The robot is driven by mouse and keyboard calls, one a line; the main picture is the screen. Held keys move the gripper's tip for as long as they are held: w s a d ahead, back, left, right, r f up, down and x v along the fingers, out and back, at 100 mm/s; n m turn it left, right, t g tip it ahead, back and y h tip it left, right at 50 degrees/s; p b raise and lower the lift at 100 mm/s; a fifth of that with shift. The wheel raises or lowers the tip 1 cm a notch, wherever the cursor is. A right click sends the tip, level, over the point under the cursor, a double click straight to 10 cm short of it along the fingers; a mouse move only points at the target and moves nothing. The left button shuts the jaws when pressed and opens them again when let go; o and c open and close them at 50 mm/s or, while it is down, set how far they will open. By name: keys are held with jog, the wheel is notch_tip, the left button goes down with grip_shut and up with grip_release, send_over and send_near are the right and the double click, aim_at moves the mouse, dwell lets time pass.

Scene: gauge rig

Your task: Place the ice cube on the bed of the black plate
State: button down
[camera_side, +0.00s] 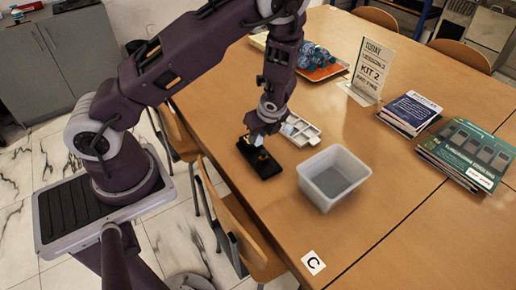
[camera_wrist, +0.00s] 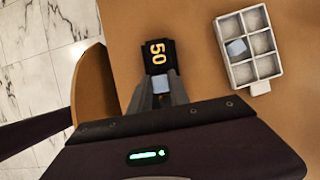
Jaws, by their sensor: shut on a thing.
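The black plate (camera_side: 265,171) lies on the table under my gripper (camera_side: 258,138). In the wrist view the plate (camera_wrist: 149,68) shows a yellow "50". My gripper (camera_wrist: 161,88) is shut on a pale blue ice cube (camera_wrist: 160,84), held between the fingertips at the near end of the plate, just below the "50". I cannot tell whether the cube touches the plate. In the side view my gripper mostly hides the cube.
A white ice tray (camera_side: 309,132) stands right of the plate; another cube (camera_wrist: 236,47) sits in one compartment. A grey bin (camera_side: 313,191) stands to the right. The table's edge is close to the plate's left.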

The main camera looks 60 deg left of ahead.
aim_at(260, 143)
notch_tip(260, 143, down, 5)
jog(key=shift+r, duration=0.1)
jog(key=c, duration=1.2)
grip_release()
jog(key=shift+c, duration=0.2)
